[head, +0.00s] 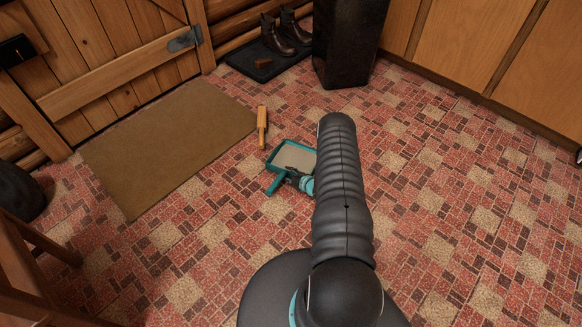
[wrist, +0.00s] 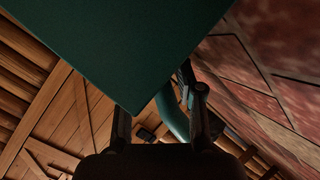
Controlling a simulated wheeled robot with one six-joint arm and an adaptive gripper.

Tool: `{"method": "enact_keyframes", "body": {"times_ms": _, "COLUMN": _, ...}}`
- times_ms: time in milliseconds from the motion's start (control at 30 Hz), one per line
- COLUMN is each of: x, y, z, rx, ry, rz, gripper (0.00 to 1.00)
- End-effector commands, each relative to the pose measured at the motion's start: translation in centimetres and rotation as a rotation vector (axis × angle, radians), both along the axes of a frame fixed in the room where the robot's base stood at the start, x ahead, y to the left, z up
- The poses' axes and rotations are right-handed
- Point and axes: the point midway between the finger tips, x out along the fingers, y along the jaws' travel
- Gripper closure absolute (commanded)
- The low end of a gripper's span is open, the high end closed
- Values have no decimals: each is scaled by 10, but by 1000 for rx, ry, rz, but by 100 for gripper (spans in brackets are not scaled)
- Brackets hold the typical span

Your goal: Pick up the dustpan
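The teal dustpan (head: 294,156) with a beige inner face is on the patterned floor, just left of my arm in the head view. Its short handle (head: 275,185) points to the lower left. My gripper (head: 290,180) is low beside the dustpan, partly hidden by my arm. In the wrist view, a dark teal dustpan panel (wrist: 125,45) fills the top. My gripper (wrist: 160,118) has its two dark fingers wide apart. A curved teal bar (wrist: 171,115) shows between them, nearer the right finger; I cannot tell whether it touches.
A wooden-handled brush (head: 262,126) lies on the floor beyond the dustpan. A brown doormat (head: 165,140) lies left, before the plank door (head: 110,60). Boots (head: 285,35) and a dark bin (head: 348,40) stand at the back. Open floor extends to the right.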

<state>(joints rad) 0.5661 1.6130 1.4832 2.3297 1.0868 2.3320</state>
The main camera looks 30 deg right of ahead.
Motion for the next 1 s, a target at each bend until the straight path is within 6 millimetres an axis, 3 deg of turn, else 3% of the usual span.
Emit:
{"method": "enact_keyframes", "body": {"times_ms": 300, "x": 6, "y": 2, "z": -3, "rx": 0, "ry": -1, "rz": -1, "gripper": 64}}
{"method": "enact_keyframes", "body": {"times_ms": 333, "x": 6, "y": 2, "z": -3, "rx": 0, "ry": -1, "rz": -1, "gripper": 66}}
{"method": "enact_keyframes", "body": {"times_ms": 467, "x": 6, "y": 1, "z": -3, "rx": 0, "ry": -1, "rz": -1, "gripper": 98}}
{"method": "enact_keyframes", "body": {"times_ms": 500, "x": 6, "y": 1, "z": -3, "rx": 0, "ry": -1, "rz": -1, "gripper": 100}}
{"method": "enact_keyframes", "body": {"times_ms": 1000, "x": 7, "y": 1, "z": 5, "rx": -1, "ry": -2, "rz": -1, "gripper": 100}}
